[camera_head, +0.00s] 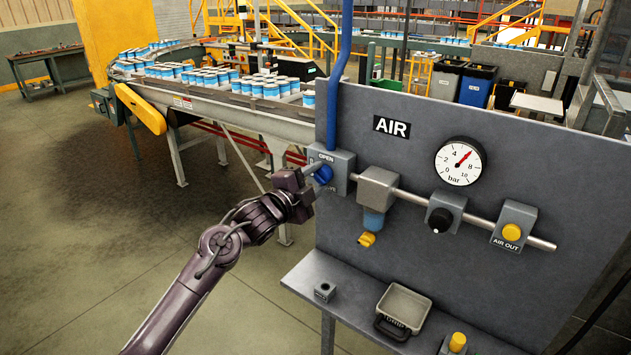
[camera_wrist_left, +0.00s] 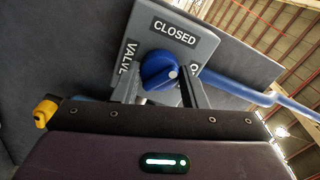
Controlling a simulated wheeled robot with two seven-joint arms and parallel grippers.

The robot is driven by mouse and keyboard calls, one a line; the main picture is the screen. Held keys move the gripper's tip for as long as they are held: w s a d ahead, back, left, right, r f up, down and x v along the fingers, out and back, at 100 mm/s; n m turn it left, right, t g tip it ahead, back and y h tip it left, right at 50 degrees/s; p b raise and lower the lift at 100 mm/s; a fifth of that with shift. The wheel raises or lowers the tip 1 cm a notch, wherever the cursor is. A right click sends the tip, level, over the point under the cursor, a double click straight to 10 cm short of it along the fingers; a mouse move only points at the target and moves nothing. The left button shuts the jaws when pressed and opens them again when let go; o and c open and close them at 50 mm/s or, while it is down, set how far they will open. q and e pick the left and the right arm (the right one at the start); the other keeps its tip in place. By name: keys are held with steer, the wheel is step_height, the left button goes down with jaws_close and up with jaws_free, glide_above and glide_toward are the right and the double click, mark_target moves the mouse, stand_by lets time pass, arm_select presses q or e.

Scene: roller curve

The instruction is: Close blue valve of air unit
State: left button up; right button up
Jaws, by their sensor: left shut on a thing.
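The blue valve knob (camera_head: 323,175) sits on a grey valve box (camera_head: 344,163) at the left edge of the AIR panel (camera_head: 400,105). My left gripper (camera_head: 312,175) reaches it from the left and is shut on it. In the left wrist view the blue knob (camera_wrist_left: 158,70) lies between the two fingers (camera_wrist_left: 158,88). Its white dot faces lower right, near a partly hidden label starting with O. The CLOSED label (camera_wrist_left: 174,32) is above the knob and VALVE is at its left. My right gripper is not in view.
A blue pipe (camera_head: 338,75) rises from the valve box. Right of it are a regulator (camera_head: 377,188), a round gauge (camera_head: 460,161), a black knob (camera_head: 440,219) and a yellow AIR OUT button (camera_head: 511,232). A shelf with a tray (camera_head: 403,306) juts out below. A can conveyor stands behind; floor at left is clear.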

arm_select(q)
steer(key=n, duration=0.4)
steer(key=shift+f+n+p, duration=0.15)
steer(key=shift+n+p, duration=0.25)
steer(key=shift+n, duration=0.9)
steer(key=o, duration=1)
steer(key=b+v, duration=0.2)
steer(key=v, duration=0.6)
steer(key=shift+b, duration=0.4)
steer(key=shift+w+d, duration=0.1)
